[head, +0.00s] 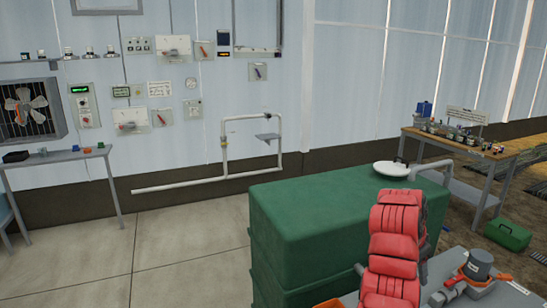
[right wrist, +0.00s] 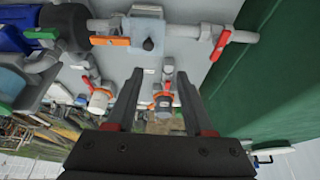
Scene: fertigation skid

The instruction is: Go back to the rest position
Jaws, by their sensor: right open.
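My right gripper (right wrist: 160,76) shows in the right wrist view with its two dark fingers apart and nothing between them. Beyond the fingers are grey pipe fittings with an orange-handled valve (right wrist: 110,41) and a red-handled valve (right wrist: 221,45). I cannot tell how far the fingers are from these fittings. In the head view, my red arm rises at the lower right in front of a green tank (head: 300,220); no gripper is visible there. My left gripper shows in neither view.
A white lid (head: 391,169) lies on the green tank. A grey fitting with an orange handle (head: 474,273) stands right of my arm. A wooden workbench (head: 440,143) with small items is at the back right. The floor (head: 180,240) left of the tank is clear.

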